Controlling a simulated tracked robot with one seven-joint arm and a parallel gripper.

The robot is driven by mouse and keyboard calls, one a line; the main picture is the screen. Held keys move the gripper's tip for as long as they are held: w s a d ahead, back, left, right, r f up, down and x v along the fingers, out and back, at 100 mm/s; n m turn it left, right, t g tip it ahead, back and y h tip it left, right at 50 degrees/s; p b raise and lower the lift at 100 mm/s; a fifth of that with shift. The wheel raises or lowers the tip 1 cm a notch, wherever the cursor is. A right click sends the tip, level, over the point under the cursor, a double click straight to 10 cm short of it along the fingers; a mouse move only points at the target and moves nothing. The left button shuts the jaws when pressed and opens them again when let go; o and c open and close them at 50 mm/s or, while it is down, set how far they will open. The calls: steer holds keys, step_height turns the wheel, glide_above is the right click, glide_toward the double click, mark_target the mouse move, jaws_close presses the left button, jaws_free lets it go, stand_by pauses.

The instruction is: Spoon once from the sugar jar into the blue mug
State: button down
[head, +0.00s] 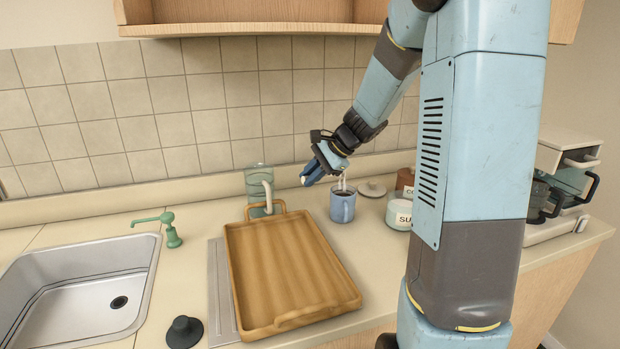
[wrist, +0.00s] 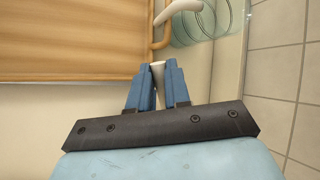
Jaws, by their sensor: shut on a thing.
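My gripper (head: 312,174) is shut on a pale spoon handle, whose end shows between the two blue fingers in the wrist view (wrist: 158,72). The blue mug (head: 341,208) stands upright on the counter with dark contents, just right of and below my gripper. A thin whitish shape stands over the mug's mouth; I cannot tell whether it is the spoon's bowl, falling sugar or both. The sugar jar (head: 399,216), pale with a label reading "SU", stands right of the mug, partly hidden by my arm.
A round lid (head: 372,188) lies behind the mug. A brown jar (head: 405,181) stands behind the sugar jar. A wooden tray (head: 245,281) fills the counter at front left, with a glass vessel (head: 254,178) and pale spout (head: 268,194) behind it. The sink (head: 60,275) is far left.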

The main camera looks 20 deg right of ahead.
steer(key=r+g, duration=0.1)
steer(key=g, duration=0.1)
steer(key=w+r+g+h, duration=0.1)
steer(key=shift+a+r+m+g+h, duration=0.2)
steer(key=shift+m+g+h, duration=0.1)
steer(key=shift+g, duration=0.1)
steer(key=shift+w+r+g+h, duration=0.1)
steer(key=shift+r+g+h, duration=0.3)
steer(key=shift+g, duration=0.5)
steer(key=shift+r, duration=0.1)
